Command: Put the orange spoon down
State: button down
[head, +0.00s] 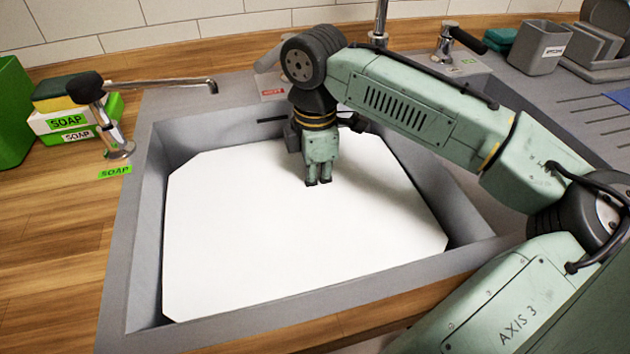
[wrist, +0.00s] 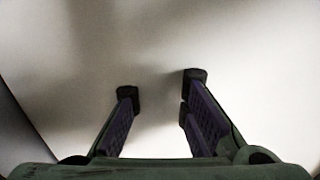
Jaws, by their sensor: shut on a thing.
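My gripper (head: 318,183) points down over the white board in the sink, near its back middle. No orange spoon shows in the head view or the wrist view. The white board (head: 280,250) fills most of the sink opening, and its top is bare. I cannot tell whether the fingertips touch it.
A grey sink rim (head: 130,240) surrounds the board. A soap tap (head: 118,148), soap boxes (head: 75,125) and a green bin (head: 12,110) stand at the left. A grey container (head: 540,48) stands at the back right. The board's front and left are clear.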

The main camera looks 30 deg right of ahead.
jog(key=shift+f, duration=0.2)
jog(key=c, duration=1.6)
grip_release()
jog(key=shift+r, duration=0.2)
notch_tip(320, 180, up, 8)
jog(key=p, duration=0.7)
jog(key=shift+f+p, duration=0.15)
jog(key=shift+p, duration=0.2)
